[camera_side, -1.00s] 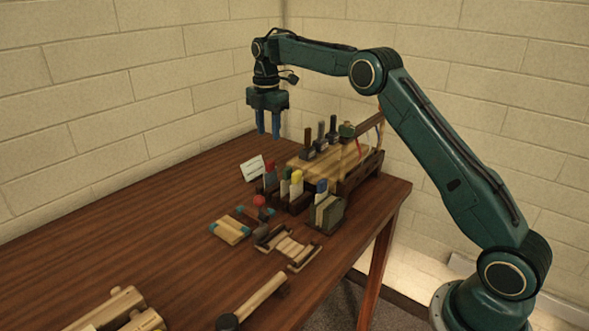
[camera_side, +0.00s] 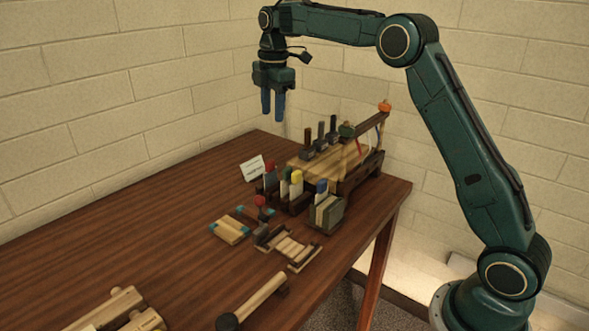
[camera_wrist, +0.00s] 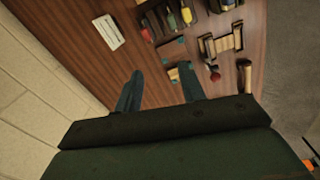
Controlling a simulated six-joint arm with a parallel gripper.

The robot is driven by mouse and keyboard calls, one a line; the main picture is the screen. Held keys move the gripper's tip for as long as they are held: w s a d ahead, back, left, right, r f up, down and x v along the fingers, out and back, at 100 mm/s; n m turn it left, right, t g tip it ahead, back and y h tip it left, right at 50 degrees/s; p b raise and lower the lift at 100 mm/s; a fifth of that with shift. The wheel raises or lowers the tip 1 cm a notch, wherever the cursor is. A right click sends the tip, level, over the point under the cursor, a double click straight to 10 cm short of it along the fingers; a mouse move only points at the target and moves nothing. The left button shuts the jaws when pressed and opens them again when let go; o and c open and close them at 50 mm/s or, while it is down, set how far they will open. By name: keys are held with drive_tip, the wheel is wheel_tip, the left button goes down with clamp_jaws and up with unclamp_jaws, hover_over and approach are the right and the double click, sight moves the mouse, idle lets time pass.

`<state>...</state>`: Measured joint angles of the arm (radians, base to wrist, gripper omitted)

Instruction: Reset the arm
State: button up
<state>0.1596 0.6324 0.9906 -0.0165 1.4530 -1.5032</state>
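My gripper (camera_side: 273,106) hangs in the air above the far end of the table, pointing down. Its two blue fingers are apart with nothing between them. In the wrist view my gripper (camera_wrist: 162,90) shows both fingers spread over bare brown tabletop. My arm reaches in from the right and is bent high over the table. The gripper touches nothing.
The wooden table (camera_side: 130,220) holds a wooden rack (camera_side: 365,170) with upright tools, a white card (camera_side: 252,168), colored-top bottles (camera_side: 291,185), a small block (camera_side: 230,231), a slatted piece (camera_side: 290,247) and a mallet (camera_side: 255,298). A brick wall (camera_side: 120,90) stands behind. The table's left middle is clear.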

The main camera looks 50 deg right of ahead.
drive_tip(key=s+a+r+m+t, duration=0.1)
drive_tip(key=s+a+r+m, duration=0.25)
drive_tip(key=s, duration=0.65)
drive_tip(key=s+a+r+m+t, duration=0.1)
drive_tip(key=s+a+r+m, duration=0.25)
drive_tip(key=s, duration=0.55)
drive_tip(key=s+a+f+m+t, duration=0.1)
drive_tip(key=s+f+m, duration=0.3)
drive_tip(key=s, duration=0.5)
drive_tip(key=s+a+f+m+t, duration=0.1)
drive_tip(key=s+f+m, duration=0.2)
drive_tip(key=s, duration=0.7)
drive_tip(key=shift+s+f+m+t, duration=0.15)
drive_tip(key=shift+f+m+t, duration=0.25)
drive_tip(key=shift+m, duration=0.4)
